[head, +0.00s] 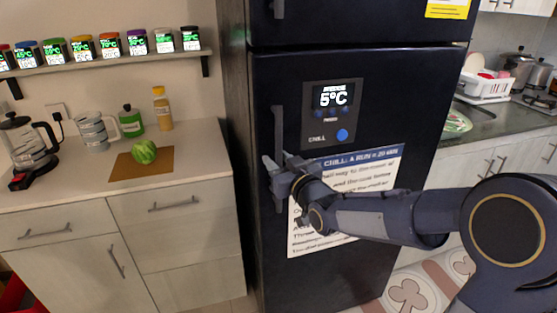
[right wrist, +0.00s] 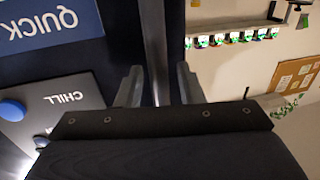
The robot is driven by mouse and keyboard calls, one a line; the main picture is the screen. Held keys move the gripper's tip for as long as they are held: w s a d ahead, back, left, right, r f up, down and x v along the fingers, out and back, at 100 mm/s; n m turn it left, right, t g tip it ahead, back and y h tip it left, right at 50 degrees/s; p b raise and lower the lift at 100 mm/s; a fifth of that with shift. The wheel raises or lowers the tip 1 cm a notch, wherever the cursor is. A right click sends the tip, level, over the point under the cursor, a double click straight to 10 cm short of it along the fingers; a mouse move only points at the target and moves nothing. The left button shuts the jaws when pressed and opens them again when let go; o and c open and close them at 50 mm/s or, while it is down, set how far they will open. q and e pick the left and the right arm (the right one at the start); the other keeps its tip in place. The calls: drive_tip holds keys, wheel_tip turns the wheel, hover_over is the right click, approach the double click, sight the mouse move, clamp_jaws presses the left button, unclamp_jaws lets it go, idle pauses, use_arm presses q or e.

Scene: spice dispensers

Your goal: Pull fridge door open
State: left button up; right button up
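The dark fridge (head: 380,75) stands in the middle of the head view. Its lower door (head: 268,90) looks shut. A long vertical handle (head: 279,128) runs down the door's left side. My right gripper (head: 276,163) is at the handle's middle, with its arm reaching in from the right. In the right wrist view, the handle (right wrist: 155,45) runs between the two fingers of my right gripper (right wrist: 158,85), which are spread apart with gaps showing on both sides. Whether a finger touches the handle I cannot tell. My left gripper is not in view.
A counter (head: 60,196) with a coffee maker (head: 28,145), mugs, bottles and a green round item on a brown board (head: 125,167) stands left of the fridge. A shelf (head: 110,62) holds several spice jars. A paper notice (head: 365,175) hangs on the door behind my arm.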

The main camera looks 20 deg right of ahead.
clamp_jaws()
drive_tip(key=shift+s, duration=0.1)
idle(0.3)
